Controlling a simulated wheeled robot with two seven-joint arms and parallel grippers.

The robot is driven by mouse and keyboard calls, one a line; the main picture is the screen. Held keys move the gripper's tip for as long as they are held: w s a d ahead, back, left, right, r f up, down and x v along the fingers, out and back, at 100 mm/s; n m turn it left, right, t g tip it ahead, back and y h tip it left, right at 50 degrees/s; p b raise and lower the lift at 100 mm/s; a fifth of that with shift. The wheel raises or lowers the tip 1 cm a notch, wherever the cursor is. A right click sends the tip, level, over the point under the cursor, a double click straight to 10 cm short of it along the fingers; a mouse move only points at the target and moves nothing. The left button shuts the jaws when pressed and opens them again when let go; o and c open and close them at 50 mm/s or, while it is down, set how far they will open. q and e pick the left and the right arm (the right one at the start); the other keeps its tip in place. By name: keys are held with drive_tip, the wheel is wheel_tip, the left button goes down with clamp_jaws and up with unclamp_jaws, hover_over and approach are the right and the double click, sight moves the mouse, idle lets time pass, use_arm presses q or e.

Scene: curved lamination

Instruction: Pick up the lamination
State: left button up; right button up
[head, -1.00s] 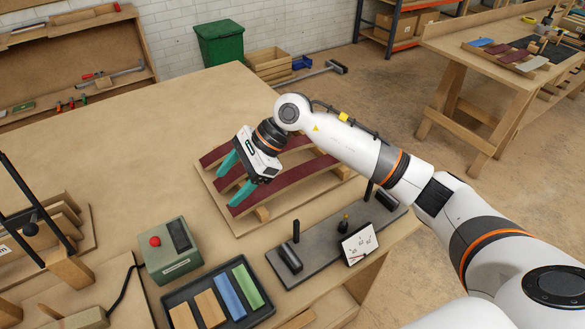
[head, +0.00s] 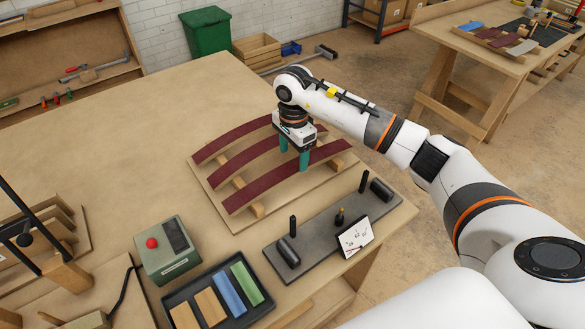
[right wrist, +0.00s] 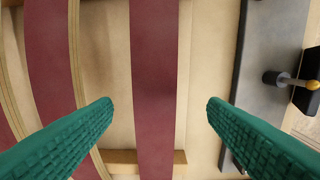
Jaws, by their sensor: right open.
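Three dark red curved laminations lie side by side on a wooden rack (head: 238,222): the front one (head: 262,191), the middle one (head: 250,168) and the rear one (head: 232,142). My right gripper (head: 294,160) points down over the right half of the front lamination, with its green fingers open. In the right wrist view the front lamination (right wrist: 154,60) runs upright between the two spread fingertips (right wrist: 158,104), touching neither. The middle lamination (right wrist: 48,60) shows left of it. Height above the strip is hard to tell. My left gripper is not in view.
A dark metal fixture (head: 325,228) with posts and a white card (head: 356,236) stands in front of the rack. A black tray (head: 205,305) of coloured blocks and a green box with a red button (head: 165,255) stand front left. The table's back left is clear.

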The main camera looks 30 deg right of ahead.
sight(293, 167)
drive_tip(key=f, duration=0.3)
drive_tip(key=f+p, duration=0.1)
drive_tip(key=shift+w+f, duration=0.3)
drive_tip(key=shift+r, duration=0.1)
drive_tip(key=c, duration=1.1)
